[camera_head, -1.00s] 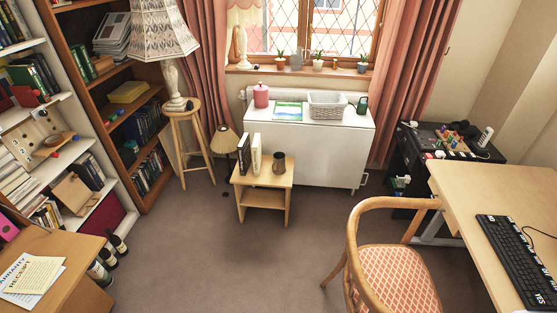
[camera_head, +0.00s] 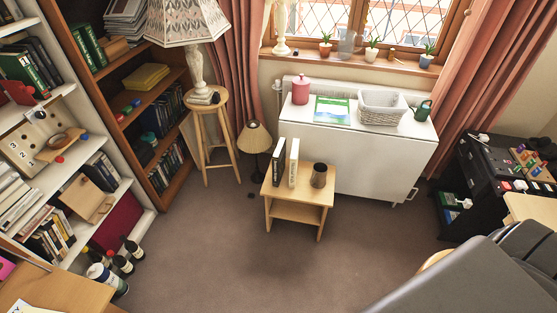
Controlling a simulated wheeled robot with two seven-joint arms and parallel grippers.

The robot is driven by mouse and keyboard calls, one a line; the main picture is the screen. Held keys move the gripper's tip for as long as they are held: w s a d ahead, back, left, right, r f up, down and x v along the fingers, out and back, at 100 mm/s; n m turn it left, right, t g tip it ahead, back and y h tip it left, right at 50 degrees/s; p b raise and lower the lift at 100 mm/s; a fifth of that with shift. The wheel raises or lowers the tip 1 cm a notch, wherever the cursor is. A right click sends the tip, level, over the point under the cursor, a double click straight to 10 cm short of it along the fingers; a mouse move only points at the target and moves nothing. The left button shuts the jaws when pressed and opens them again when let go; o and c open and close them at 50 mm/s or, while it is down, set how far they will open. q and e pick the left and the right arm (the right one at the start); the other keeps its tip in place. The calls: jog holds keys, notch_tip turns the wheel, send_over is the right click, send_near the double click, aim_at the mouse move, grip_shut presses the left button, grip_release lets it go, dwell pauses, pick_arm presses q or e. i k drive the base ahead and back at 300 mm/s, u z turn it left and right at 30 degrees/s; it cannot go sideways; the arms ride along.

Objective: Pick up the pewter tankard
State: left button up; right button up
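The pewter tankard (camera_head: 319,175) appears to be the dark grey-brown mug standing upright on the right part of the small wooden side table (camera_head: 283,188). Its top and near side show, with nothing in front of it. Two upright books (camera_head: 286,163), one dark and one pale, stand just left of it. A large grey part of my own arm fills the lower right corner, well away from the tankard. I see no gripper fingertips of either arm.
A white cabinet (camera_head: 355,165) stands behind the side table, with a pink canister (camera_head: 300,91) and a basket (camera_head: 381,108) on top. A small lamp (camera_head: 255,140) and stool (camera_head: 206,109) are to the left. Bottles (camera_head: 122,263) stand by the shelves. The carpet in front is clear.

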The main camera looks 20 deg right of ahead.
aim_at(319, 169)
jog(key=u, duration=0.05)
jog(key=i, duration=1.3)
jog(key=z, duration=0.9)
jog(key=i, duration=1.05)
jog(key=z, duration=0.65)
